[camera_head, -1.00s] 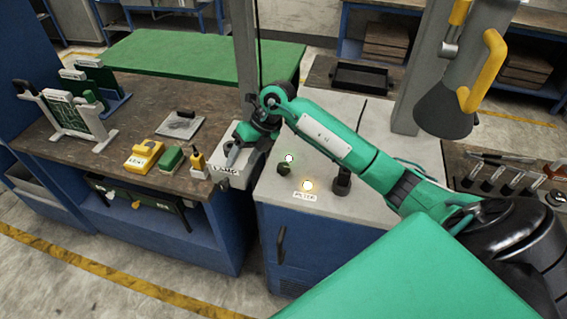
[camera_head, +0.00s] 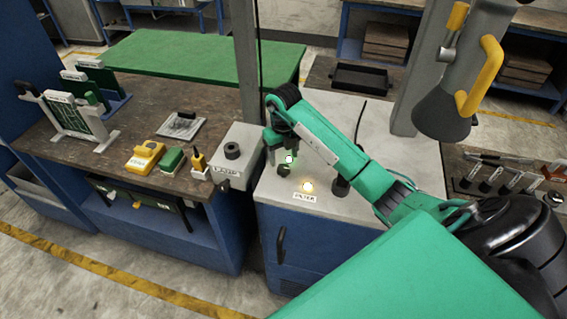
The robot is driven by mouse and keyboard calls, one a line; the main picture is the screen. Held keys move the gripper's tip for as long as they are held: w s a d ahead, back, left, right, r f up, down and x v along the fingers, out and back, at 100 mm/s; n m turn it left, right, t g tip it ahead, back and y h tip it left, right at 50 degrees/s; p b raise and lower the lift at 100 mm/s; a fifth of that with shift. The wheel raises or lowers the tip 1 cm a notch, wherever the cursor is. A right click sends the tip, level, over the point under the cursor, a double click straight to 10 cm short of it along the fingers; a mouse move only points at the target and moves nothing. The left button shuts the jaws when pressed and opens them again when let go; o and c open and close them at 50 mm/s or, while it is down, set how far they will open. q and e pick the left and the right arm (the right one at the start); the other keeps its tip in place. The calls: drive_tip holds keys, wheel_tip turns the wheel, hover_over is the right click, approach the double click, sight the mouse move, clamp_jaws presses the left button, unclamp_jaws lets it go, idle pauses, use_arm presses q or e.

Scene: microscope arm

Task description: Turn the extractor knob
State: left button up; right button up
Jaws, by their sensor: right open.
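I cannot tell whether a finger touches the knob. My left gripper is not in view.
A grey box with a black knob (camera_head: 232,150) stands left of the gripper. A grey extractor hood (camera_head: 445,112) with a yellow handle hangs at the right. A workbench (camera_head: 80,155) holds boards and small tools.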

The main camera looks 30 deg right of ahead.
sight(284, 168)
drive_tip(key=shift+f+p, duration=0.7)
drive_tip(key=shift+f, duration=1.9)
drive_tip(key=c, duration=1)
